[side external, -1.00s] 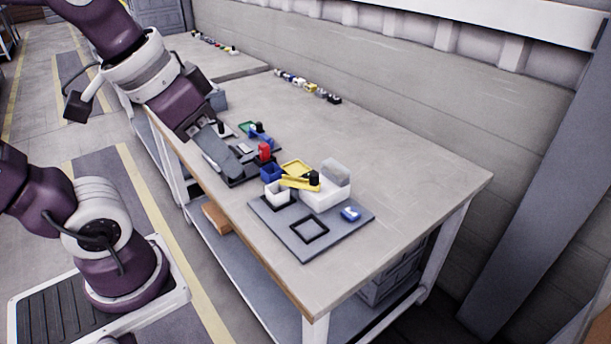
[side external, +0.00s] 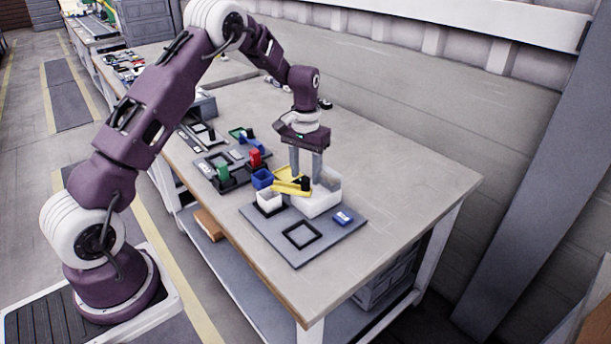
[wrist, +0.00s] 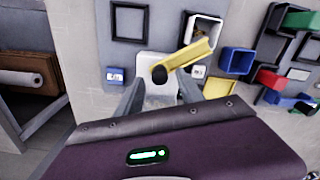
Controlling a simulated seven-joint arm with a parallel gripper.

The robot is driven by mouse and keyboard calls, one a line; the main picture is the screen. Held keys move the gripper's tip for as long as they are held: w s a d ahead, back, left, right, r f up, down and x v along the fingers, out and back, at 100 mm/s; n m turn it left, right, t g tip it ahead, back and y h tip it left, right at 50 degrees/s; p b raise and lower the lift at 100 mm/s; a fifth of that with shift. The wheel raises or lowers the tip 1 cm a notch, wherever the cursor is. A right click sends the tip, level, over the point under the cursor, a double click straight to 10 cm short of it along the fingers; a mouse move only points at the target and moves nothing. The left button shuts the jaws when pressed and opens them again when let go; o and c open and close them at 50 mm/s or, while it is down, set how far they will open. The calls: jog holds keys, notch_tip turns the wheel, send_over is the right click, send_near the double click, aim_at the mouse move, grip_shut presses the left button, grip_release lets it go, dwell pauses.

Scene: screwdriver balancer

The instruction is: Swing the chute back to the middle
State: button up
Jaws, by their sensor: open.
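The chute (side external: 288,187) is a yellow trough with a black knob (wrist: 159,74) at one end, on top of a white box (side external: 322,203). In the wrist view the chute (wrist: 188,56) slants up and right. Its free end is beside the white bin (wrist: 187,31), toward the gap between that bin and the blue bin (wrist: 235,62). A yellow bin (wrist: 221,88) lies on the other side of the blue one. My gripper (side external: 306,179) points down, open, with its fingers either side of the knob. Whether they touch it cannot be told.
The grey board (side external: 328,236) bears a black square frame (side external: 301,235) and a small blue labelled block (side external: 343,218). A second dark board (side external: 228,158) with red, green and blue parts stands to the left. The table (side external: 415,180) is clear on the right.

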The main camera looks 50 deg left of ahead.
jog(key=shift+f, duration=0.8)
grip_shut()
jog(key=shift+r, duration=0.1)
dwell(0.7)
